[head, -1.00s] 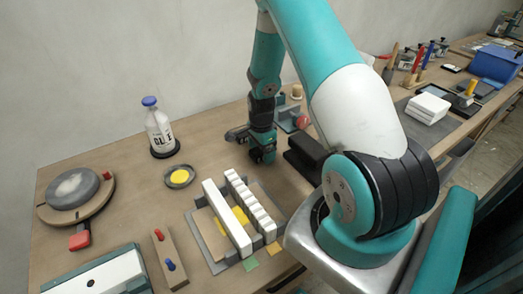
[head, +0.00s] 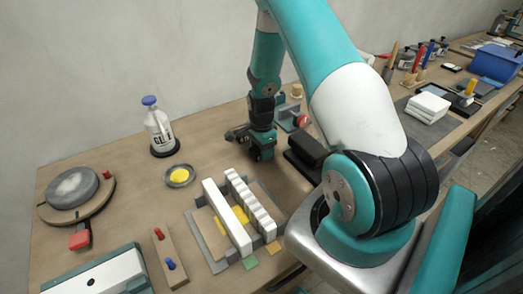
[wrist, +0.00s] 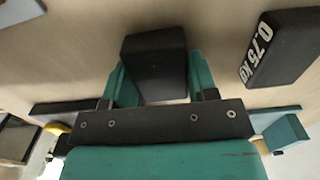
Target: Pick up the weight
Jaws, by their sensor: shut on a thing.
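My gripper (wrist: 152,88) is shut on a dark block-shaped weight (wrist: 155,62), with a teal finger on each side of it in the wrist view. No label shows on the held weight. In the head view my gripper (head: 262,152) points down near the tabletop, and the weight in it cannot be made out there. I cannot tell whether it touches the table. Another dark weight (wrist: 280,47), marked 0.75 KG, lies apart at the right of the wrist view.
A dark block (head: 306,151) lies just right of my gripper. A white-and-blue bottle (head: 159,133) and a small dish with yellow (head: 179,176) stand to the left. A grey frame with white bars (head: 203,240) is in front. A red-and-teal fixture (head: 297,120) is behind right.

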